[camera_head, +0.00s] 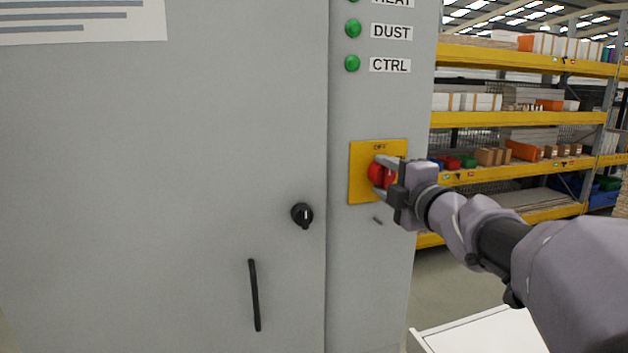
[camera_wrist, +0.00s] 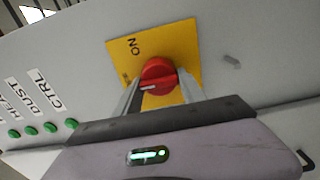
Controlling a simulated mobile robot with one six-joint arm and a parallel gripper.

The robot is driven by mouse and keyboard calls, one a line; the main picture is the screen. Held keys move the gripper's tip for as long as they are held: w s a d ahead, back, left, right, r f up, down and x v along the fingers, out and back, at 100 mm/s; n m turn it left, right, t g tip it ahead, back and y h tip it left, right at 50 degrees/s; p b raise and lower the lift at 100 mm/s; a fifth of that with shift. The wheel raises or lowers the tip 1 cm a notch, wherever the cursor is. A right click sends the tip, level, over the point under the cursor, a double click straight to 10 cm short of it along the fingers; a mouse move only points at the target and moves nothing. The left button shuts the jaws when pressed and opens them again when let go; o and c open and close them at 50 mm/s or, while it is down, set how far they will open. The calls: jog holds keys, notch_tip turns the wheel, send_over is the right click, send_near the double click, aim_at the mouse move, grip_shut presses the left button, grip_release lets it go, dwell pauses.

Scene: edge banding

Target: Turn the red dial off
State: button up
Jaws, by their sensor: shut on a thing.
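The red dial (camera_head: 376,174) sits on a yellow plate (camera_head: 357,192) on the grey cabinet front. The plate has a small label at its top in the head view that seems to read OFF. In the wrist view the dial (camera_wrist: 158,72) shows a raised grip bar with a white mark at its lower left; the word ON is printed on the plate (camera_wrist: 188,38) to the upper left of the dial. My gripper (camera_head: 384,177) has its two fingers on either side of the dial and is shut on it. The fingers hide part of the dial.
Green lamps (camera_head: 352,63) labelled DUST and CTRL are above the plate. A black knob (camera_head: 303,215) and a black handle (camera_head: 255,295) are on the cabinet door to the left. Yellow shelving (camera_head: 520,119) stands behind on the right. A white surface (camera_head: 480,332) is below my arm.

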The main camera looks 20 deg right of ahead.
dwell(0.5)
jog(key=o, duration=1.4)
jog(key=shift+c, duration=0.2)
